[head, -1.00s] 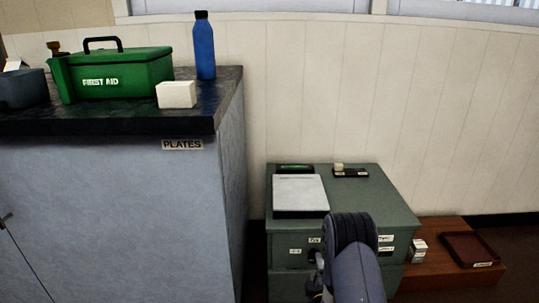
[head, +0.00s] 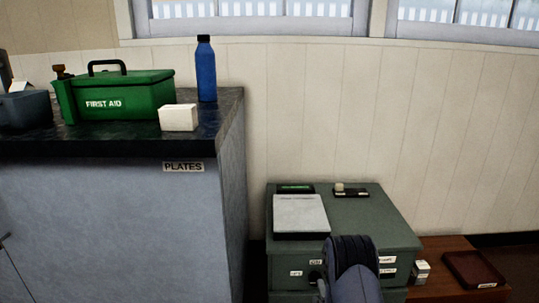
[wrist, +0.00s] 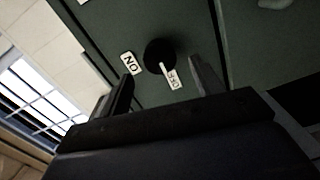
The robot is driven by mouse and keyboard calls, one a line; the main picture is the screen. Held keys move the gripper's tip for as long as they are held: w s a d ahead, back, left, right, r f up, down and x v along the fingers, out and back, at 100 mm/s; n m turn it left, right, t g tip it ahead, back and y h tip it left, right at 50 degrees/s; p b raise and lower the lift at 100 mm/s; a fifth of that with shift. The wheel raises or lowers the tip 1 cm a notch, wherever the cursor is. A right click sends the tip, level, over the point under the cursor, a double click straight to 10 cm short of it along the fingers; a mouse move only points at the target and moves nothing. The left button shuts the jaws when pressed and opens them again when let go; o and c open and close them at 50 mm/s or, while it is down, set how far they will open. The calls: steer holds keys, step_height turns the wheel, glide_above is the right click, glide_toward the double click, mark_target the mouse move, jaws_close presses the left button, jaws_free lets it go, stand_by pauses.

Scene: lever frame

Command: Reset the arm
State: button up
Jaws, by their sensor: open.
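In the wrist view a round black knob (wrist: 159,52) sits on a dark green panel (wrist: 215,20). A white ON label (wrist: 129,64) is to its left. A white OFF label (wrist: 172,78) is just below it. My gripper (wrist: 162,70) is open, with one finger on each side of the knob and the OFF label. I cannot tell whether a finger touches the knob. In the head view my arm reaches to the front of the green cabinet (head: 375,215) and hides part of its labelled face. My fingers are not clear there.
A low brown wooden surface (head: 440,262) with a dark red tray (head: 474,268) and a small white box (head: 421,271) is right of the cabinet. A grey unit (head: 120,225) marked PLATES stands left, carrying a green first aid box (head: 123,95) and blue bottle (head: 206,70).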

steer(key=s+p, duration=0.2)
steer(key=s, duration=0.5)
steer(key=w+m+b, duration=0.3)
steer(key=w+m, duration=0.6)
steer(key=m, duration=0.9)
stand_by(0.8)
steer(key=shift+d+f, duration=0.1)
